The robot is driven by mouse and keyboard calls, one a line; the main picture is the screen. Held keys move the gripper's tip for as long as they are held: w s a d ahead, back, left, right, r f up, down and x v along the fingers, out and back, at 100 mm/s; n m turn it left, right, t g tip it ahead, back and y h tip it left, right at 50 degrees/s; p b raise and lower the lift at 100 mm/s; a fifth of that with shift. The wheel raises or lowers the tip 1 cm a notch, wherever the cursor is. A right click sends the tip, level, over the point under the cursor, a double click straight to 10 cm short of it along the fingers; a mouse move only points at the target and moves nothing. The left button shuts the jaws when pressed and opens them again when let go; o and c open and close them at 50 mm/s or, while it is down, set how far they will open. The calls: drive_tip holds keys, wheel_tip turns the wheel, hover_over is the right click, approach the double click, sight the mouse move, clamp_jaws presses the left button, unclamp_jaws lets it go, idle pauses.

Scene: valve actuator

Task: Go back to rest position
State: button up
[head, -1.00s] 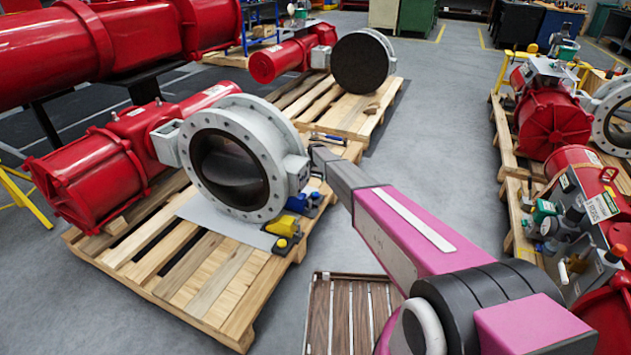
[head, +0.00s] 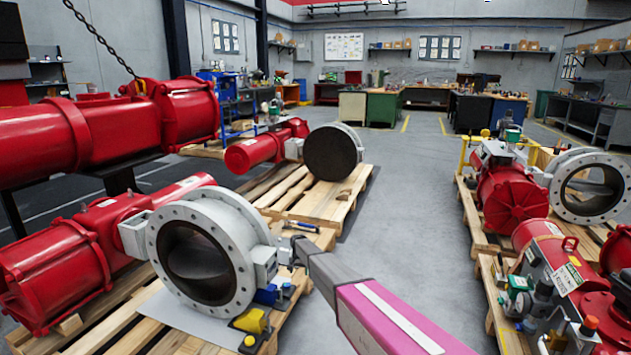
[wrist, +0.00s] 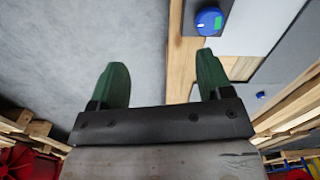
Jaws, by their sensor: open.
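My gripper (wrist: 161,85) shows in the wrist view with its two green fingers wide apart and nothing between them. Grey floor lies behind the left finger, and the edge of a wooden pallet shows behind the right one. In the head view my pink and grey arm reaches up from the bottom, its far end beside the grey flanged valve (head: 205,250) on the left pallet. The fingers cannot be made out there. A blue knob with a green mark (wrist: 208,21) is above the right finger in the wrist view, apart from it.
A red actuator (head: 55,265) joins the valve at left. Yellow and blue fittings (head: 252,321) sit by the valve's base. A second pallet (head: 325,205) stands behind, and more red actuators (head: 512,195) stand on pallets at right. The grey floor aisle (head: 410,190) between is clear.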

drive_tip(key=s+d+r, duration=0.8)
drive_tip(key=s+d, duration=0.1)
drive_tip(key=s, duration=0.8)
drive_tip(key=s+d+r+n, duration=0.1)
drive_tip(key=s+d+r, duration=0.7)
drive_tip(key=s, duration=0.9)
drive_tip(key=s+d+r+n, duration=0.1)
drive_tip(key=s+d+r, duration=0.7)
drive_tip(key=s, duration=0.9)
drive_tip(key=d, duration=0.2)
drive_tip(key=shift+s+d, duration=0.25)
drive_tip(key=shift+d, duration=0.05)
